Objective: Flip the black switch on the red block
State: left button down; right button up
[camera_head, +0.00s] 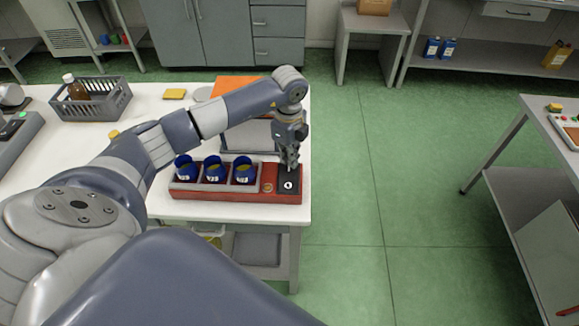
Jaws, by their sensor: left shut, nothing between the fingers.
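The red block (238,196) sits at the front right corner of the white table. It holds several blue cups (214,172) in a row. At its right end is a black plate (288,180) with a small pale round mark, where the switch seems to be; its position is too small to tell. My left gripper (289,165) is shut and empty, pointing down just above or at the back of the black plate. I cannot tell if it touches. My right gripper is not in view.
On the white table (145,95) stand a grey basket (92,104) with a brown bottle and a yellow sponge-like piece (174,94). A grey box with an orange top (236,84) is behind my arm. Green floor is clear to the right, up to another table (540,125).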

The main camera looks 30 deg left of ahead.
pick_arm(q)
jog(key=shift+f, duration=0.4)
dwell(0.3)
jog(key=shift+f+b, duration=0.75)
jog(key=shift+b, duration=0.05)
dwell(0.3)
jog(key=shift+r+p, duration=2.7)
jog(key=shift+r, duration=0.9)
jog(key=shift+d+f, duration=0.1)
